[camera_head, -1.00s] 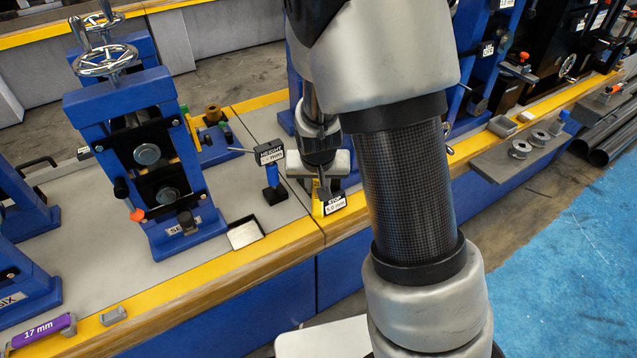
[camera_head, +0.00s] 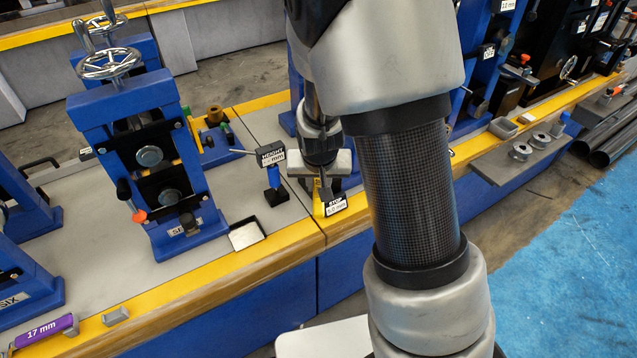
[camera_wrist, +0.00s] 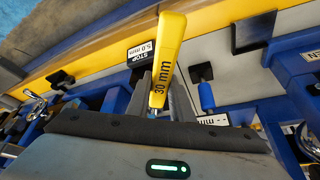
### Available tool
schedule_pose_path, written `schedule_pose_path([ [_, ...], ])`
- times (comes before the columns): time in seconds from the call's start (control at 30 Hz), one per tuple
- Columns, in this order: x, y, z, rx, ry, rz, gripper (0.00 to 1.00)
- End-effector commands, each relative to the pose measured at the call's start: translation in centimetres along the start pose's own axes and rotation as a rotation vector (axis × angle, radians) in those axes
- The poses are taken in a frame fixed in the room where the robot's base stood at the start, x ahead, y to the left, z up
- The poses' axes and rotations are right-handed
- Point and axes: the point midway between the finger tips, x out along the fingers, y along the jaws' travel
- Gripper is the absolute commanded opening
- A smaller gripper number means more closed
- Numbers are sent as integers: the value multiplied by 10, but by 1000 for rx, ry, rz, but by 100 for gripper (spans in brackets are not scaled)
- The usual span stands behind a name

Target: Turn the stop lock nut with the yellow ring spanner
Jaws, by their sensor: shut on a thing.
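The yellow ring spanner (camera_wrist: 170,45), marked 30 mm, is in my gripper (camera_wrist: 159,88) in the wrist view. The jaws are shut on its shank, and the yellow part sticks out past the fingertips. Its ring end cannot be made out. In the head view my gripper (camera_head: 326,188) points down just behind the STOP sign (camera_head: 336,204), which reads 5.0 mm. The sign also shows beside the spanner in the wrist view (camera_wrist: 142,52). The stop lock nut cannot be made out; my gripper and arm cover much of that area.
A HEIGHT sign (camera_head: 270,157) on a blue post stands left of my gripper. A blue roll stand (camera_head: 148,160) with a handwheel is further left. A purple 17 mm spanner (camera_head: 45,330) lies at the front left.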

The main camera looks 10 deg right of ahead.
Motion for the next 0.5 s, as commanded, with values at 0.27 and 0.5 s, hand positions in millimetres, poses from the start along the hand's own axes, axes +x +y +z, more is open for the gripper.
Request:
schedule_pose_path([
  [0.27,-1,0,-1,0,1,0,0],
  [0.5,-8,0,-4,0,1,-1,0],
])
